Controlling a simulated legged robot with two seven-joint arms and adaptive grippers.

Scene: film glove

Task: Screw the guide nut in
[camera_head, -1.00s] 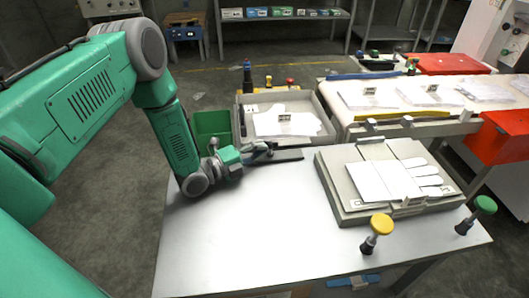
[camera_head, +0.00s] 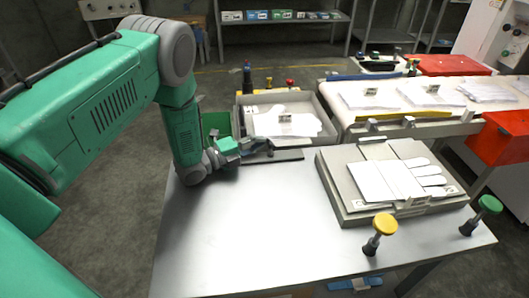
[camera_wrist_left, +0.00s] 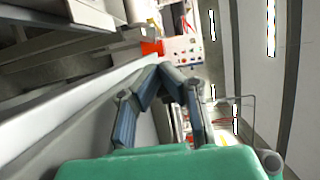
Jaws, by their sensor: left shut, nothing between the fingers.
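No part can be made out for certain as the guide nut. A yellow round knob (camera_head: 384,224) on a short dark stem stands at the front edge of the metal table (camera_head: 240,230). A green round knob (camera_head: 490,205) stands at the table's front right corner. A pale fixture block (camera_head: 345,205) holding a flat white glove shape (camera_head: 385,182) lies behind them. My left gripper (camera_head: 268,146) is at the table's far left edge, well away from both knobs, beside a dark flat bar (camera_head: 285,156). In the left wrist view its fingers (camera_wrist_left: 165,68) meet at the tips, empty. My right gripper is out of sight.
A grey tray (camera_head: 327,132) with white sheets stands behind the table, with a green bin (camera_head: 216,122) to its left. A conveyor (camera_head: 400,127) with white stacks and red boxes (camera_head: 505,138) lies at the back right. The table's middle and front left are clear.

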